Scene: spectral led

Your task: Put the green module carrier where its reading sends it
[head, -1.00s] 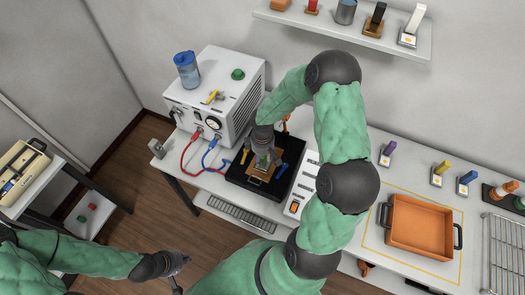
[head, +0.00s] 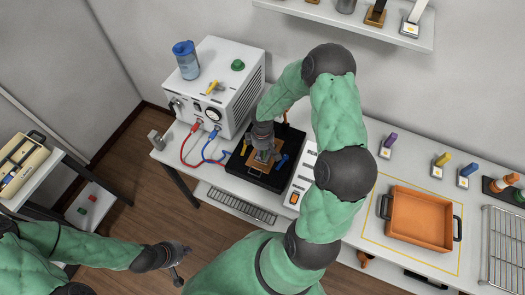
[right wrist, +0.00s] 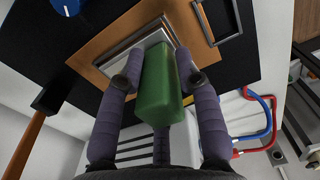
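The green module carrier (right wrist: 160,85) shows in the right wrist view as a green block above a silver plate, over a copper-coloured plate (right wrist: 98,48). My right gripper (right wrist: 158,72) has its fingers against both sides of the green block. In the head view my right gripper (head: 263,155) is low over the black platform (head: 238,167) and mostly hides the carrier. Whether the carrier rests on the copper plate or is just above it, I cannot tell. My left gripper (head: 176,268) hangs away from the bench over the floor; its fingers are too small to judge.
A white instrument box (head: 215,80) with a dial and red and blue leads stands left of the platform. Purple (head: 390,140), yellow (head: 443,159) and blue (head: 469,168) carriers stand along the bench back. An orange tray (head: 417,218) and wire rack (head: 500,245) lie right.

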